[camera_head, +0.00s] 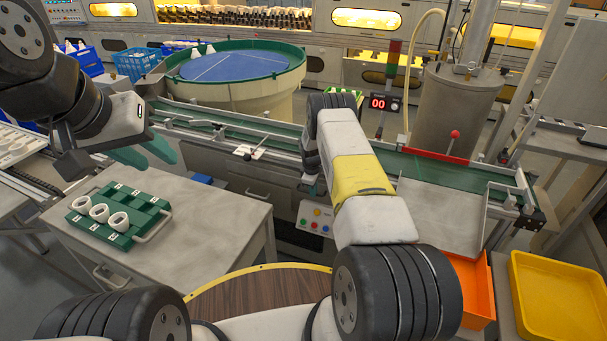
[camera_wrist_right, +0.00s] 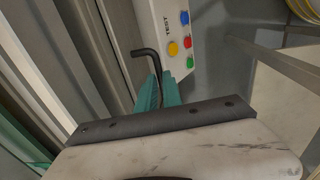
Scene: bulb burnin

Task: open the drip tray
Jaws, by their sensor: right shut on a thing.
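In the right wrist view, the teal fingers of my right gripper (camera_wrist_right: 158,88) are shut on a black bent handle (camera_wrist_right: 146,52). It stands beside the light button panel, in front of a grey machine body. In the head view my right forearm hides this gripper and handle. The drip tray itself cannot be made out in either view. My left gripper (camera_head: 144,154) is above the far edge of the grey side table, its teal fingers apart with nothing between them.
The button panel (camera_head: 315,218) is on the conveyor's front. A green rack (camera_head: 150,204) with white rings stands on the grey table (camera_head: 190,240). A green-rimmed bowl (camera_head: 285,72) is behind the conveyor. An orange bin (camera_head: 478,290) and a yellow tray (camera_head: 565,300) are at right.

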